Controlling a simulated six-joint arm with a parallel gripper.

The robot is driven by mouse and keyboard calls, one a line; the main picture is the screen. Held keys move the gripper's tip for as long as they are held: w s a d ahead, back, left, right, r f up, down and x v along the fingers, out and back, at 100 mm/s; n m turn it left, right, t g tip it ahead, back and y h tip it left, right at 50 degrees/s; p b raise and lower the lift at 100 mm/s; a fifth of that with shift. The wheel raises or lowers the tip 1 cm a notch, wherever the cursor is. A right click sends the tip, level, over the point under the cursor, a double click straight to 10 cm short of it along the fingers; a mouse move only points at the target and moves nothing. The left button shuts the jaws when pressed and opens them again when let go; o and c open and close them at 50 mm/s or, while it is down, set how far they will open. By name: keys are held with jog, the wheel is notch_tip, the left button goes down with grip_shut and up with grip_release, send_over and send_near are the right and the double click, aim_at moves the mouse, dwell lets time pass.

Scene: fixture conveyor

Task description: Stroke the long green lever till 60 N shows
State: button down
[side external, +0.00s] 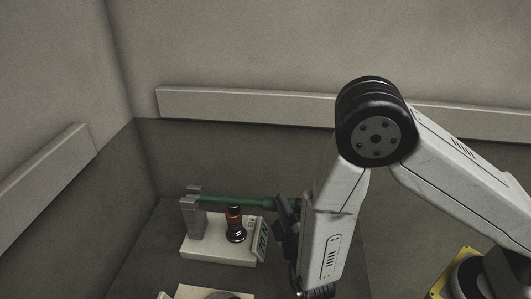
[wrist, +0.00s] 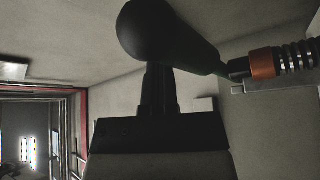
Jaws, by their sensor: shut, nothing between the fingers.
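The long green lever (side external: 228,201) runs roughly level from a grey post (side external: 193,216) to the right, where its end goes behind my arm. Under it stand an orange-red collar (side external: 235,213) and a dark spring (side external: 236,233). A small tilted display (side external: 263,239) is beside them; I cannot read its figures. In the wrist view the lever's dark rounded end (wrist: 150,30) fills the top, with the orange collar (wrist: 263,63) and spring (wrist: 298,58) at right. My gripper (wrist: 160,72) is shut and empty, its tips at the lever's end; I cannot tell whether they touch.
The lever stands on a white base plate (side external: 207,250). Another pale fixture (side external: 192,293) is cut off at the bottom edge. A yellow plate (side external: 458,266) lies at the lower right. Grey walls close in the back and left.

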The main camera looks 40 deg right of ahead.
jog(key=shift+r, duration=0.15)
jog(key=s+a+f, duration=0.1)
jog(key=s+a, duration=0.5)
jog(key=shift+s+a+f, duration=0.2)
jog(key=shift+s+a, duration=0.1)
jog(key=shift+s, duration=0.05)
dwell(1.0)
